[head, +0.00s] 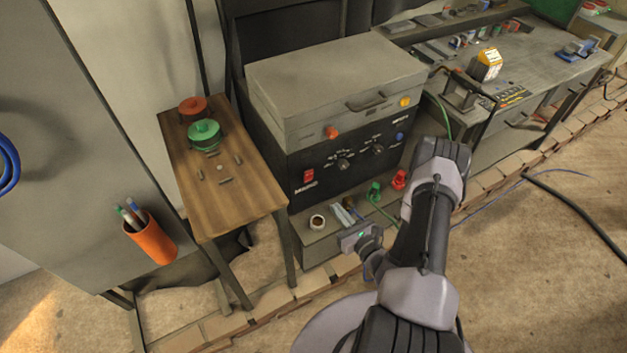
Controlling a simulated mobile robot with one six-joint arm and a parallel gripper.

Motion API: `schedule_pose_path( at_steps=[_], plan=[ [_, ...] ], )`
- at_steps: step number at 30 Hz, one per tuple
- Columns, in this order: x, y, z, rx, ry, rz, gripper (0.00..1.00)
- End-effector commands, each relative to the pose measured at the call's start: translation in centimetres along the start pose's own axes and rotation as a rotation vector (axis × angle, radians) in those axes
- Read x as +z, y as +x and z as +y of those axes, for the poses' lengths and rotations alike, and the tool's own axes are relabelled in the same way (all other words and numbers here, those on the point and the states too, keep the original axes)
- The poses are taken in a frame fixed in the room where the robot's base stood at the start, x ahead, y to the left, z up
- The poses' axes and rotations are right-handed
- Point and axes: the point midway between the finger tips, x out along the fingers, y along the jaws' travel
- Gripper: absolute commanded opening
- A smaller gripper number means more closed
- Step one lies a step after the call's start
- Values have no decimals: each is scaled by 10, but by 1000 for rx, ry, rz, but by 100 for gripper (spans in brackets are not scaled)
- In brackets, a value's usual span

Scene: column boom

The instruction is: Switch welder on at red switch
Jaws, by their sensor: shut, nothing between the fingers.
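The welder (345,125) is a grey and black box with a handled lid, standing at the middle of the head view. Its red switch (308,175) sits low on the left of the black front panel. Whether the switch is on or off is too small to tell. The panel also has black knobs, an orange knob (332,132) and a blue knob. My gripper (346,222) is shut and empty. In the picture it is below and right of the red switch, in front of the lower shelf, and apart from the switch.
A wooden table (240,200) with red and green round items stands left of the welder. A cup (317,222) and green and red clamps (399,179) are on the ledge below the panel. A cluttered workbench (540,75) is at the right. A grey cabinet with an orange pen holder (150,241) is at the left.

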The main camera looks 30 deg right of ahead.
Motion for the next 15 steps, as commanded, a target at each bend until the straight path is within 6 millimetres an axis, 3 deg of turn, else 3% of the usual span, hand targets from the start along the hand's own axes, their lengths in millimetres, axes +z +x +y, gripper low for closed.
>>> schedule_pose_path(
  at_steps=[5, 15],
  plan=[
    [-1, 13, 1, 6, -3, 0, 0],
    [-1, 86, 2, 7, -4, -4, 0]
  ],
)
